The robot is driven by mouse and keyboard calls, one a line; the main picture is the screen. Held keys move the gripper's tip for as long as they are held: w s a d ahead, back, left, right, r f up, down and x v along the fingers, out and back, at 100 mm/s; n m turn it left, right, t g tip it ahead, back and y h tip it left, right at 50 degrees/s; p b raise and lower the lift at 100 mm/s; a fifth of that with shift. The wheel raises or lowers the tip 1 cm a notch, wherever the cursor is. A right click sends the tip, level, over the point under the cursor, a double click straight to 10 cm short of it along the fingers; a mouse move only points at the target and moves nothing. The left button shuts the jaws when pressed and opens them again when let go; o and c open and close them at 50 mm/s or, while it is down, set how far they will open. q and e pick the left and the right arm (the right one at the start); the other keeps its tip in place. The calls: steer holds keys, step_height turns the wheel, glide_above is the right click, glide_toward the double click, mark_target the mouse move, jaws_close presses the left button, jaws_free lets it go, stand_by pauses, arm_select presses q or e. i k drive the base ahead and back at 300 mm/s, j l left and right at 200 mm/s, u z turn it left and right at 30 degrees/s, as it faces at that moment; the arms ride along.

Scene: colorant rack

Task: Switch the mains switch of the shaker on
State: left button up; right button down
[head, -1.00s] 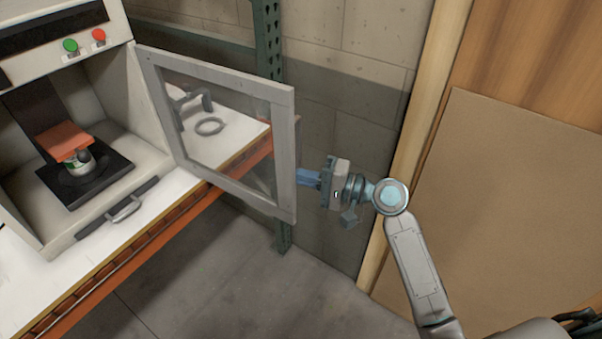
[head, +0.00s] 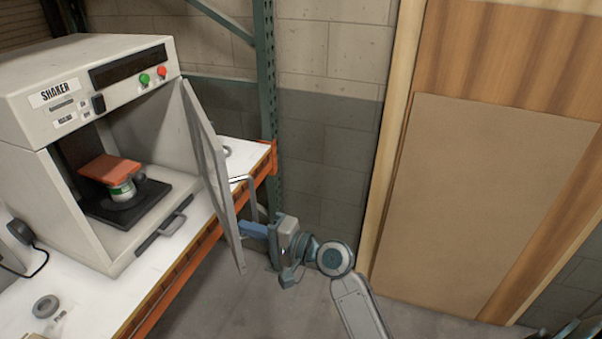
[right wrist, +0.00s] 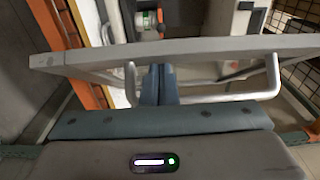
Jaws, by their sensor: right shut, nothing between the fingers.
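The shaker (head: 56,136) is a pale box on the bench at the left, its front chamber open. A black rocker switch (head: 98,104) is on its front panel, beside the SHAKER label; I cannot tell its position. A green button (head: 145,79) and a red button (head: 162,71) sit to its right. The grey-framed door (head: 213,165) stands open, nearly edge-on. My right gripper (head: 245,228) is shut and empty at the door's lower part, right of the panel; contact is unclear. Its blue fingers (right wrist: 160,85) show beside the door frame (right wrist: 200,47) in the right wrist view. My left gripper is out of view.
A can under an orange plate (head: 110,169) is inside the chamber. A black handset (head: 21,232) and a grey ring (head: 46,306) lie on the white bench (head: 100,305). A green rack post (head: 266,90) stands behind the door. Floor is free at the right.

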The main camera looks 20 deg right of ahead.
mark_target(98, 102)
steer(key=j, duration=0.45)
steer(key=i+j, duration=0.15)
steer(key=j, duration=0.75)
steer(key=k+j, duration=0.2)
steer(key=k+u, duration=0.05)
